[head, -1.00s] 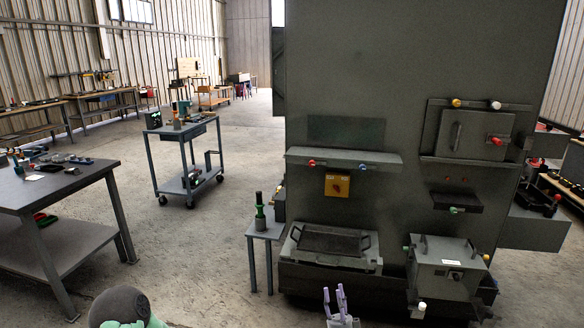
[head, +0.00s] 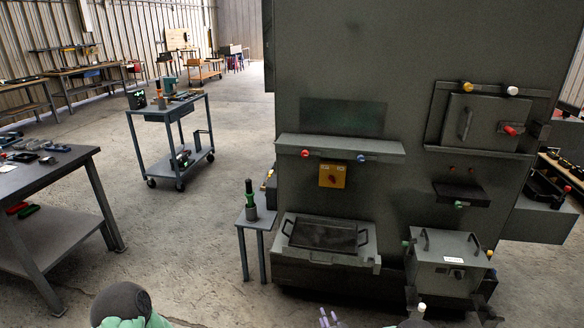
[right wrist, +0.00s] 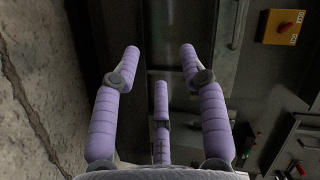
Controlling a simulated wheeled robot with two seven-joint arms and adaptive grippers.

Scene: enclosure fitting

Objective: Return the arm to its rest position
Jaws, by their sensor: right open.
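My right gripper (head: 329,317) shows only as purple fingertips at the bottom edge of the head view. In the right wrist view its three purple fingers (right wrist: 160,66) are spread apart with nothing between them. It is in front of the big grey enclosure (head: 415,45), low down and apart from it. My left gripper is not in view. A rounded dark and mint-green part at the bottom left of the head view looks like part of my own body.
The enclosure carries a hatch door (head: 474,121), a shelf (head: 340,147), a yellow switch box (head: 332,175), a tray with handles (head: 326,236) and a lidded box (head: 445,262). A small side table (head: 257,224) stands at its left. A cart (head: 173,112) and workbench (head: 50,181) stand further left, with clear floor between.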

